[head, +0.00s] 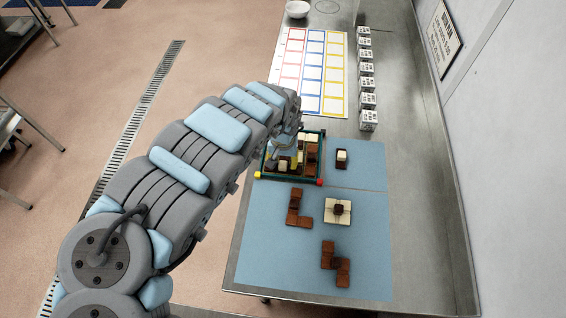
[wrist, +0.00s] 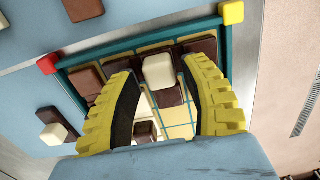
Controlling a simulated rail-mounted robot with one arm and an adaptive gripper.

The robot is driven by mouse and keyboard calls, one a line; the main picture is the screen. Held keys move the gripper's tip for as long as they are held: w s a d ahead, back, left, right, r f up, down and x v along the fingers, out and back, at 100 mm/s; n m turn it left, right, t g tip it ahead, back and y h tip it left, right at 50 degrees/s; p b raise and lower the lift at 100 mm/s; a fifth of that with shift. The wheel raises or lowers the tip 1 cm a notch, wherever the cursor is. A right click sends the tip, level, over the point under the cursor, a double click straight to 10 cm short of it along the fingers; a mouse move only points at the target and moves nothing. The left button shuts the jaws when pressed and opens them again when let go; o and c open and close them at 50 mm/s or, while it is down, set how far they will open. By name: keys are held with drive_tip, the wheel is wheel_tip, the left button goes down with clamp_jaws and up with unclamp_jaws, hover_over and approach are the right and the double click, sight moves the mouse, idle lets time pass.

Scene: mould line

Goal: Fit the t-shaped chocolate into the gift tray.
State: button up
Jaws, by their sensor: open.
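The gift tray (wrist: 125,47) has a green frame with red and yellow corner blocks. In the head view the tray (head: 323,160) stands on the blue mat, partly hidden by my arm. My gripper (wrist: 162,68) is open over the tray, its yellow fingers spread apart. Between the fingers a cream block (wrist: 158,70) shows beside a brown block (wrist: 168,97), in or just above the tray. I cannot tell whether they form the t-shaped chocolate, or whether the fingers touch them. Other brown and cream pieces fill part of the tray; some yellow-lined floor is bare.
On the mat lie a bent brown chocolate (head: 294,213), a cream piece with a brown centre (head: 338,216), a stepped brown piece (head: 328,256) and a small brown-and-cream piece (head: 342,164). A coloured grid sheet (head: 312,72) and several white cubes (head: 368,120) stand beyond the tray.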

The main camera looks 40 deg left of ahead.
sight(283, 163)
wheel_tip(283, 163, up, 9)
drive_tip(key=p, duration=0.4)
drive_tip(key=shift+r+p, duration=0.1)
drive_tip(key=shift+p, duration=0.3)
drive_tip(key=shift+r+p, duration=1.05)
drive_tip(key=shift+p, duration=0.05)
